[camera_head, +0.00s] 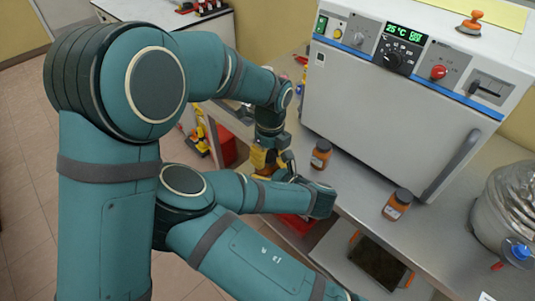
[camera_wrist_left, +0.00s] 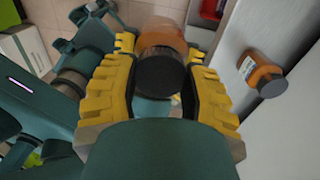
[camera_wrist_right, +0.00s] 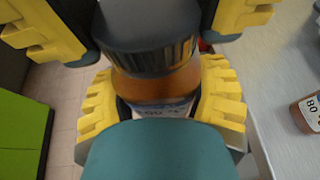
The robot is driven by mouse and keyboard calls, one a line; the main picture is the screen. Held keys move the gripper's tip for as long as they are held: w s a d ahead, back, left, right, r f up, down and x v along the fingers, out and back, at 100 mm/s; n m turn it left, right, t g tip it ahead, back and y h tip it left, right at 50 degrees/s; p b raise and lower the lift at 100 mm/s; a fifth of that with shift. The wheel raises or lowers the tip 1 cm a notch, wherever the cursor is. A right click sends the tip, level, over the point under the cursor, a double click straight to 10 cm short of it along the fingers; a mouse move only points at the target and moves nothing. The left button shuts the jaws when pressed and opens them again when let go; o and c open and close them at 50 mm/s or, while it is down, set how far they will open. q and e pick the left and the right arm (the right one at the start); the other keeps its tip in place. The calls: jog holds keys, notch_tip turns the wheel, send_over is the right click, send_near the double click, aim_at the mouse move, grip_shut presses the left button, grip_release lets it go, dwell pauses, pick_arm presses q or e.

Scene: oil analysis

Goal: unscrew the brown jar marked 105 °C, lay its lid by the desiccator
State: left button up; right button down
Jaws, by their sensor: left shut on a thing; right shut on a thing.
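The held brown jar (camera_wrist_right: 160,85) is upright with its black lid (camera_wrist_right: 145,40) on top; whether the lid is loose cannot be told. My left gripper (camera_wrist_left: 160,60) is shut around the lid from above. My right gripper (camera_wrist_right: 155,95) is shut on the jar's body below, over a white label whose number I cannot read clearly. In the head view the yellow fingers (camera_head: 262,158) are partly hidden by my arms and the jar is hardly visible. The desiccator (camera_head: 508,205) stands at the right edge of the bench, cut off by the frame.
Two other brown jars with dark lids stand on the grey bench (camera_head: 350,180): one near the oven's left corner (camera_head: 321,154), one nearer the desiccator (camera_head: 397,204). A white oven (camera_head: 390,110) fills the back. Free bench lies between the nearer jar and desiccator.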

pick_arm(q)
jog(key=n, duration=0.5)
jog(key=shift+n, duration=0.4)
jog(key=n, duration=0.4)
jog(key=o, duration=1.2)
